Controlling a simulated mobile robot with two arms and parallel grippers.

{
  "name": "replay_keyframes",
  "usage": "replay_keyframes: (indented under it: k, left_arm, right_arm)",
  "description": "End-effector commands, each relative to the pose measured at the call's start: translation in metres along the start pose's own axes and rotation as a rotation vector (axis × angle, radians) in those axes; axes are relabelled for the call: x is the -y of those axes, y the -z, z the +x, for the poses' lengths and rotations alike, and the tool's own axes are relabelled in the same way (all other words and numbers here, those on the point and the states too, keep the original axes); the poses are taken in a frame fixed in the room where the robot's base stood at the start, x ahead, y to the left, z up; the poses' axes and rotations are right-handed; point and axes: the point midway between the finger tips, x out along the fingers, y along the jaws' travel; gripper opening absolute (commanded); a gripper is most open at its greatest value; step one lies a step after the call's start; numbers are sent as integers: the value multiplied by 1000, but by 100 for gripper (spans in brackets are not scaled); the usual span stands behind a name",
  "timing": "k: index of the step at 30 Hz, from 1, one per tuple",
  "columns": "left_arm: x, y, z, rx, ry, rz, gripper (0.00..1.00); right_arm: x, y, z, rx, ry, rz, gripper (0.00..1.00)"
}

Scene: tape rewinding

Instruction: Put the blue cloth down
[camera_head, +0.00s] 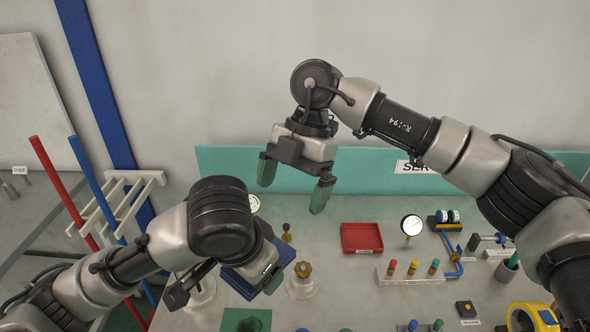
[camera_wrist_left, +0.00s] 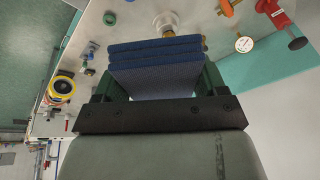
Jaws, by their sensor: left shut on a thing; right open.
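The blue cloth (camera_wrist_left: 155,72) is folded in layers and sits between the green fingers of my left gripper (camera_wrist_left: 158,80) in the left wrist view. In the head view my left gripper (camera_head: 262,272) is low over the front left of the bench, with part of the cloth (camera_head: 238,283) showing beside it. The gripper and forearm hide the rest of the cloth. My right gripper (camera_head: 294,184) is open and empty, raised in front of the wall with its green fingers pointing down.
The grey bench holds a red tray (camera_head: 361,238), a gauge (camera_head: 411,226), a rack of colored pegs (camera_head: 413,270), a brass-knobbed fitting (camera_head: 303,271) and a yellow round device (camera_head: 532,318). A dark green square (camera_head: 246,320) lies at the front. Red and blue poles stand left.

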Motion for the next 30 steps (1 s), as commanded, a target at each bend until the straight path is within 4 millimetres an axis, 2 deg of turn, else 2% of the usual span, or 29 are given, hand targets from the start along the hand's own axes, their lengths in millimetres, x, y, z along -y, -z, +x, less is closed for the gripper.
replay_keyframes:
  k: [6, 15, 27, 30]
  left_arm:
    - [0, 0, 0, 0, 0, 0, 26]
    - [0, 0, 0, 0, 0, 0, 26]
    - [0, 0, 0, 0, 0, 0, 26]
    - [0, 0, 0, 0, 0, 0, 26]
  right_arm:
    - [0, 0, 45, -5, 2, -1, 100]
    - [0, 1, 84, -4, 0, -3, 100]
    - [0, 1, 90, -4, -1, -3, 100]
    - [0, 1, 90, -4, -1, -3, 85]
